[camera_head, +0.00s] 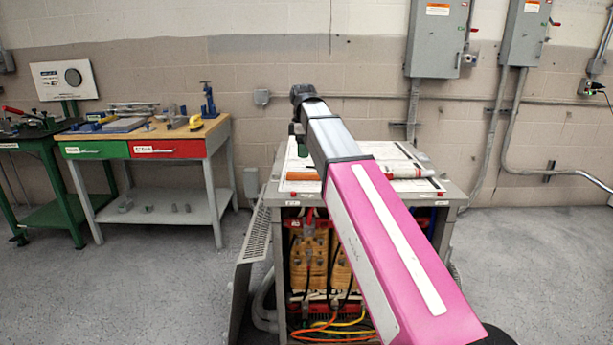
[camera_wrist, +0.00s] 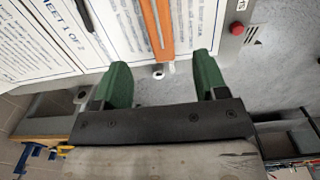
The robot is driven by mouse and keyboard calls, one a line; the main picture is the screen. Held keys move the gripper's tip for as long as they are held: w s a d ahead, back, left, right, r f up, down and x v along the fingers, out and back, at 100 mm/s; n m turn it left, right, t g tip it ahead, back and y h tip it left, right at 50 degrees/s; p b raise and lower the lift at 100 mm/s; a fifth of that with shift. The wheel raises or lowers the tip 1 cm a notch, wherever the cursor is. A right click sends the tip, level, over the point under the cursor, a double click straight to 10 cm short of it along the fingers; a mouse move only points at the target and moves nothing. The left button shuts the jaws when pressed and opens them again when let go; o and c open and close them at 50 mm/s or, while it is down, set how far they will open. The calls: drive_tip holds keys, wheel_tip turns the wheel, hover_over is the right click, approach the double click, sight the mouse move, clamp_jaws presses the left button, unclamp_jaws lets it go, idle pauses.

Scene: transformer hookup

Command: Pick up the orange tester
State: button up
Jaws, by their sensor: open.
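A long thin orange thing, which looks like the orange tester (camera_wrist: 158,26), lies on printed sheets in the wrist view, with a pale tip at its near end. It lines up roughly with the gap between my fingers. An orange piece also shows on the cabinet top in the head view (camera_head: 303,176). My gripper (camera_wrist: 162,72) is open and empty, with its two green fingers apart and the orange thing beyond their tips. In the head view my gripper (camera_head: 298,140) is over the cabinet's left part, mostly hidden by my arm.
The grey cabinet (camera_head: 452,190) has an open front with wiring inside. Printed sheets (camera_wrist: 110,30) cover much of its top. A red button (camera_wrist: 236,28) is on the right in the wrist view. A workbench (camera_head: 215,130) with tools stands at the left.

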sight(305, 172)
drive_tip(key=f, duration=0.9)
drive_tip(key=shift+d, duration=0.2)
drive_tip(key=c, duration=1)
